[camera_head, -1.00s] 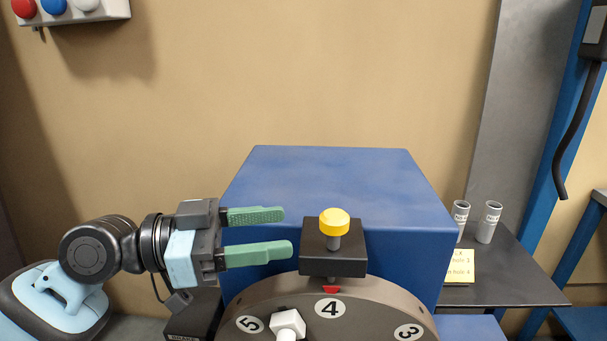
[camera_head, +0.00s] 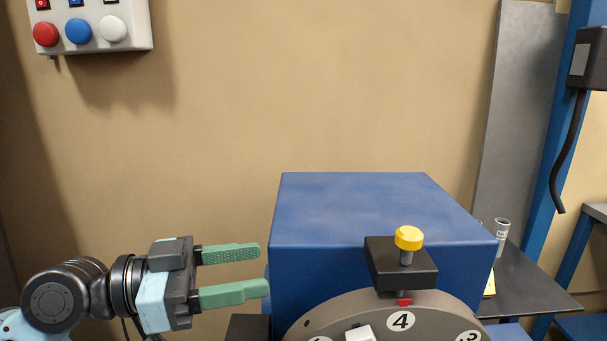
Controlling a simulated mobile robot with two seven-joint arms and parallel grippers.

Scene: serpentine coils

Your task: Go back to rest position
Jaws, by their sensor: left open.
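My left gripper (camera_head: 264,270) comes in from the left in the head view. Its two green fingers are apart with nothing between them. The fingertips are just left of the blue box (camera_head: 375,205) and apart from the yellow knob. The yellow knob (camera_head: 408,238) stands on a black block (camera_head: 400,264) in front of the box. Below it is a brown numbered dial (camera_head: 440,308) with a red pointer (camera_head: 404,302) above the number 4. A white handle (camera_head: 360,333) on the dial is cut off by the bottom edge. My right gripper is not in view.
A wall panel (camera_head: 138,28) with red, blue and white buttons hangs at the upper left. A dark table (camera_head: 535,290) with a grey cylinder (camera_head: 502,236) stands at the right, by a blue post (camera_head: 552,140). The space above the box is clear.

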